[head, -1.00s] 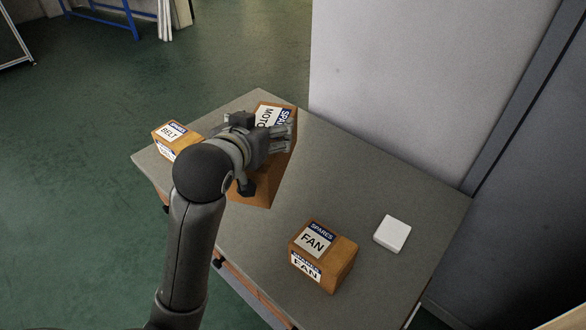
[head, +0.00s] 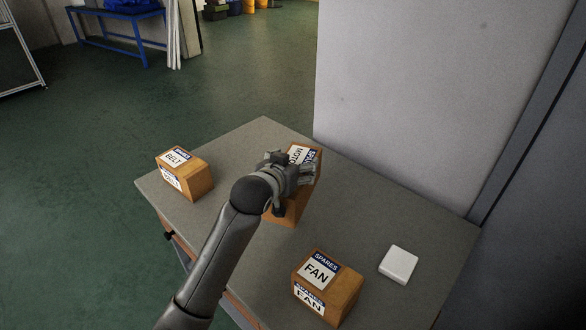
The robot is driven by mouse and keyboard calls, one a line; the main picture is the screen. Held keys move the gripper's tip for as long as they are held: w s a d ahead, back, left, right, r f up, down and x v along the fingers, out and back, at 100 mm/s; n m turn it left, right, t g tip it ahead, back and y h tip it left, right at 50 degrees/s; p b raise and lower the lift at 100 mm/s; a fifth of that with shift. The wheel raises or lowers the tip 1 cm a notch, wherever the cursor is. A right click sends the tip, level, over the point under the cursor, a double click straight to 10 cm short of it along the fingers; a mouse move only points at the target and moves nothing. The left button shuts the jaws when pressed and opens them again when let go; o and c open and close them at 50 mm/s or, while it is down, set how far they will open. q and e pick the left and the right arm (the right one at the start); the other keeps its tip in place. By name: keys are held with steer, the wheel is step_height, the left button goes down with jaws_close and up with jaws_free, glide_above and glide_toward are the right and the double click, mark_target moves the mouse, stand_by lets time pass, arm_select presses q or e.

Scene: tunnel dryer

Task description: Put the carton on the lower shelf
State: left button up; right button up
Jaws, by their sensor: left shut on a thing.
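A brown carton with a white and blue "SPARES MOTO..." label (head: 301,154) is at the far middle of the grey table. My left gripper (head: 294,188) is shut on this carton, with its fingers across the sides. My gripper and wrist hide much of it. I cannot tell whether its underside touches the tabletop. The table (head: 225,155) has some structure under its front left edge. The lower shelf is mostly hidden by the tabletop and my arm. My right gripper is not in view.
A BELT carton (head: 200,183) stands at the table's left corner. A FAN carton (head: 345,293) stands near the front, with a small white box (head: 398,264) right of it. A pale wall (head: 400,100) borders the table's back right. Green floor (head: 90,220) lies open to the left.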

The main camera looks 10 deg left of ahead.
arm_select(q)
steer(key=w+f, duration=0.2)
steer(key=w+a+f, duration=0.1)
steer(key=w+f, duration=0.2)
steer(key=shift+w+a+f, duration=0.1)
steer(key=shift+w+f, duration=0.1)
steer(key=shift+w, duration=0.15)
steer(key=shift+w+f, duration=0.15)
steer(key=shift+f, duration=0.15)
steer(key=shift+f+p, duration=0.45)
steer(key=shift+f, duration=0.9)
steer(key=o, duration=1.7)
steer(key=shift+f, duration=0.5)
steer(key=shift+c, duration=0.2)
steer(key=o, duration=0.4)
steer(key=shift+s+r, duration=0.1)
steer(key=shift+s, duration=0.1)
